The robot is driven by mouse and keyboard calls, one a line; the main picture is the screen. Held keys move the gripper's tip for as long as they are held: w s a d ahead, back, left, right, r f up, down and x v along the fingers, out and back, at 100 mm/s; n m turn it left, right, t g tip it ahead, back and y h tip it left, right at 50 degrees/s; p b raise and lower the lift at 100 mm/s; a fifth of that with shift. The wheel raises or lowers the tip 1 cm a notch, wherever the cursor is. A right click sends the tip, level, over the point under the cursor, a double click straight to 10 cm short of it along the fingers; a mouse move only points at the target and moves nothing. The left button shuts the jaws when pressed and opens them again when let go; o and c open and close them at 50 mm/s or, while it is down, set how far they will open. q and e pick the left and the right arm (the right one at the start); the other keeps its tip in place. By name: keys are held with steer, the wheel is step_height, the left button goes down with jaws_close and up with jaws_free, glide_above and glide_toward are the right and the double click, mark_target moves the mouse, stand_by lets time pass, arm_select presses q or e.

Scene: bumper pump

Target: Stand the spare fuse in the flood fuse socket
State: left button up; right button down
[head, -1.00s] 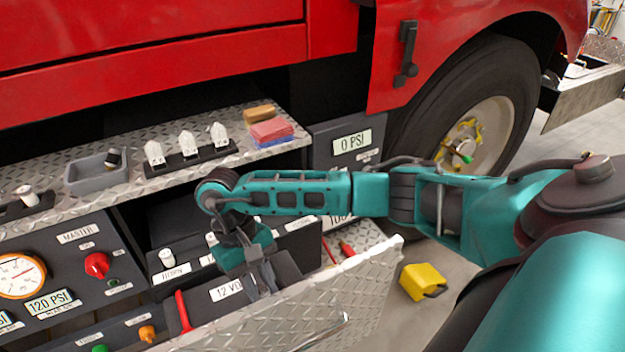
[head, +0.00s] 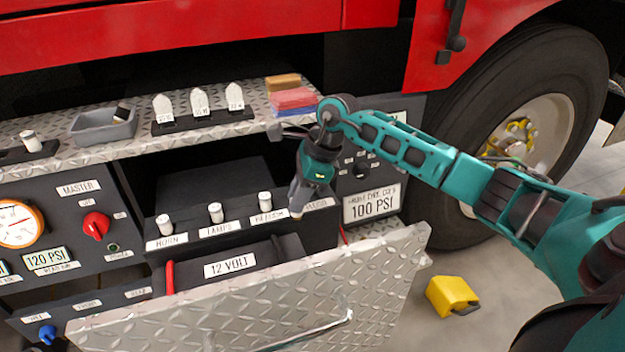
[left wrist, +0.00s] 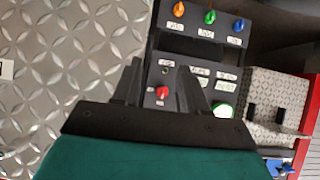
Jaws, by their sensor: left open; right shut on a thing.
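My right gripper (head: 296,207) is shut on a small pale-ended piece that looks like the spare fuse (head: 296,214). The fingers point down at the right part of the fuse panel, and most of the fuse is hidden between them. The flood fuse socket itself is hidden; a partly covered label (head: 320,203) shows beside the fingers. I cannot tell whether the fuse touches the panel. White fuses stand upright at horn (head: 164,224), lamps (head: 215,212) and a third place (head: 265,201). My left gripper (left wrist: 160,72) is open and empty in the left wrist view.
The 12 volt battery (head: 205,281) lies below the fuse row, behind the lowered tread-plate panel (head: 385,275). The shelf above holds a grey tray (head: 85,127), a tag rack (head: 185,126) and stacked sponges (head: 292,102). A yellow block (head: 450,296) is on the floor.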

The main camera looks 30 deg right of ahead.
steer(key=w+d+m+t+h+b, duration=0.1)
steer(key=d+m, duration=0.1)
steer(key=m, duration=0.1)
steer(key=w+d+m+h+b, duration=0.1)
steer(key=w+d+m+b, duration=0.1)
steer(key=m, duration=0.2)
steer(key=w+d+m+t+h+b, duration=0.1)
steer(key=m, duration=0.2)
steer(key=shift+w+d+r+m+t+b, duration=0.25)
steer(key=shift+w+d+m+t+b, duration=0.05)
steer(key=shift+w+d+m+b, duration=0.1)
steer(key=shift+w+d+f+m+h+b, duration=0.1)
steer(key=shift+w+d+m+h+b, duration=0.1)
steer(key=shift+d+m+h+b, duration=0.55)
steer(key=shift+a+f+b, duration=0.2)
steer(key=shift+f+b, duration=0.15)
steer(key=shift+f, duration=0.7)
steer(key=shift+f+y+b, duration=0.25)
steer(key=shift+f+b, duration=0.05)
arm_select(q)
steer(key=shift+h, duration=0.5)
steer(key=f, duration=0.1)
steer(key=d+f, duration=0.1)
steer(key=f, duration=0.1)
steer(key=w+d+f, duration=0.1)
steer(key=f, duration=0.1)
steer(key=shift+r, duration=0.15)
arm_select(e)
steer(key=shift+f, duration=0.15)
